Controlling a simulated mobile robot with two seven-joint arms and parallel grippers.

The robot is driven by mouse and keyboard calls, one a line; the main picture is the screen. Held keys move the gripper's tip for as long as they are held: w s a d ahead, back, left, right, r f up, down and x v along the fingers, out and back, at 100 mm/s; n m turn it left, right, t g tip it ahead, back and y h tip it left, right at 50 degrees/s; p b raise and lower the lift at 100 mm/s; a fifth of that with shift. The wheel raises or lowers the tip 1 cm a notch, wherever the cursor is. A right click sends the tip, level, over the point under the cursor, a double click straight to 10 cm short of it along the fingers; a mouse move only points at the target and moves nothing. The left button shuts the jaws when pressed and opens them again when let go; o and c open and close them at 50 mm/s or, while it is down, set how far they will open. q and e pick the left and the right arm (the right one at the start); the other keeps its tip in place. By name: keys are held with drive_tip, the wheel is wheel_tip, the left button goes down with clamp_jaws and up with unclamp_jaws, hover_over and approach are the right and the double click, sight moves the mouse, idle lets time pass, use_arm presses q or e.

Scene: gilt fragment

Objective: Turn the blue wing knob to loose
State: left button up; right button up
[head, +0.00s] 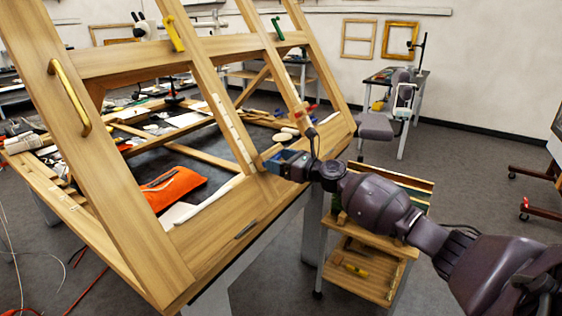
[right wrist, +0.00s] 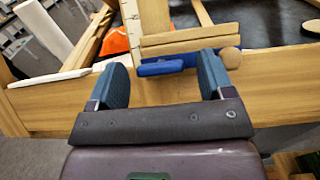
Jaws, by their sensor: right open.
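The blue wing knob (right wrist: 160,68) sits low on the wooden frame (right wrist: 60,100) in the right wrist view, its wing lying roughly level across the picture. My right gripper (right wrist: 162,60) is open, with one blue-grey finger on each side of the knob. Gaps show between the fingers and the wing; I cannot tell how deep the knob sits between them. In the head view my right gripper (head: 271,163) is at the frame's lower rail (head: 225,222) and largely hides the knob. My left gripper is not in view.
The easel-like frame also bears a yellow part (head: 173,34), a green part (head: 277,28) and a brass handle (head: 69,97). An orange cloth (head: 172,189) lies on the bench behind the frame. A wooden trolley (head: 362,270) stands under my right arm.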

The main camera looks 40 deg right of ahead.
drive_tip(key=c, duration=0.9)
